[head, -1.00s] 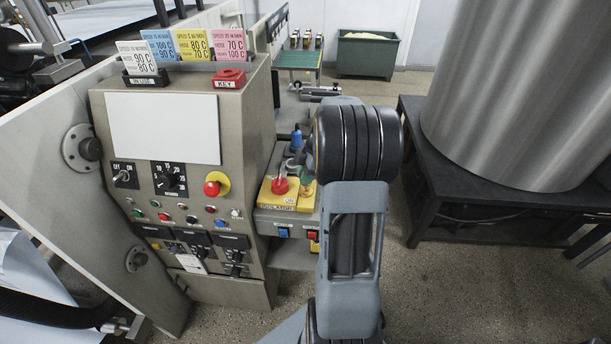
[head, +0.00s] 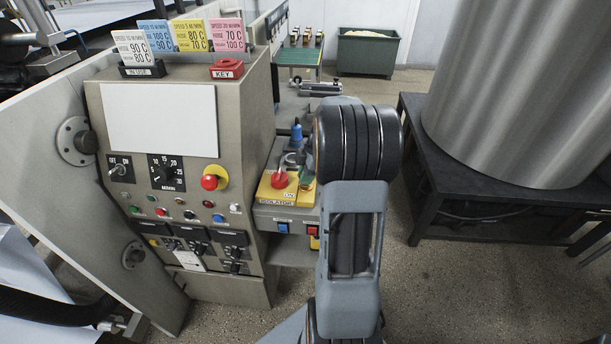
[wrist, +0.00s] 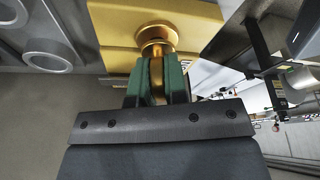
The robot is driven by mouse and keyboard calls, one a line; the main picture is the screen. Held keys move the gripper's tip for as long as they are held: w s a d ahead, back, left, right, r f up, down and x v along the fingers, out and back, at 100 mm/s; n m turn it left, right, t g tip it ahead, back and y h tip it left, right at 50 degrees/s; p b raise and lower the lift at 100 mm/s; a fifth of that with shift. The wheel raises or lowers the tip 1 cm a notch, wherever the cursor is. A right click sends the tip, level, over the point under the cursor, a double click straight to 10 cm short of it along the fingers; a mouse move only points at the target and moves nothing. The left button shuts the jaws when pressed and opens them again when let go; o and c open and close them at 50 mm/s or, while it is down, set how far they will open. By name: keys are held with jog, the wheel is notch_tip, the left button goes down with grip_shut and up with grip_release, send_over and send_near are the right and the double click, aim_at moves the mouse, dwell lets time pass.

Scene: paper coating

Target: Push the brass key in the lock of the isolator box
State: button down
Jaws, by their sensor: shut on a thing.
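The isolator box (head: 277,193) is yellow, with a red rotary knob (head: 280,179) on it and an "ISOLATOR" label on its front. It stands right of the grey control panel. In the wrist view, the yellow face of the box (wrist: 115,27) carries a round brass lock collar (wrist: 157,33). My gripper (wrist: 157,72), with green fingers, is shut on the brass key (wrist: 158,88), in line with the collar. Key and collar meet in the picture; the key's depth in the lock is hidden.
The control panel (head: 170,170) has a red emergency button (head: 212,178), switches and coloured cards on top. A red holder marked "KEY" (head: 227,69) sits on it. A blue-topped object (head: 296,134) stands behind the box. A large metal drum (head: 520,90) stands at right on a black stand.

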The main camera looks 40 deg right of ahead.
jog(key=shift+f+b, duration=0.35)
jog(key=shift+f, duration=0.15)
jog(key=c, duration=1.1)
grip_release()
jog(key=v, duration=1.4)
jog(key=shift+a, duration=0.1)
